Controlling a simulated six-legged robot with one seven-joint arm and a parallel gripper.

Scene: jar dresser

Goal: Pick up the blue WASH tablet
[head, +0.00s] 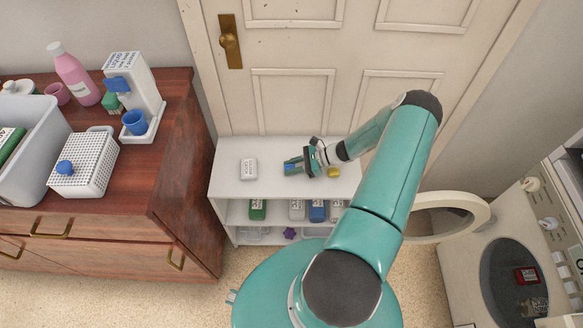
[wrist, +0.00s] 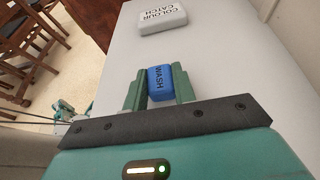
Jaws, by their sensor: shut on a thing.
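The blue WASH tablet (wrist: 160,82) is between the two green fingers of my gripper (wrist: 159,88) in the wrist view, its lettering facing the camera. My gripper is shut on it. In the head view, my gripper (head: 292,166) is over the top of the white shelf unit (head: 228,184), with the blue tablet (head: 290,168) showing at its fingertips. I cannot tell whether the tablet touches the shelf top or is just above it.
A white COLOUR CATCH tablet (head: 248,169) lies left of my gripper; it also shows in the wrist view (wrist: 162,17). A yellow item (head: 334,172) sits right beside my gripper. Several tablets, including a green one (head: 258,209), stand on the lower shelf. A panelled door (head: 300,60) rises behind.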

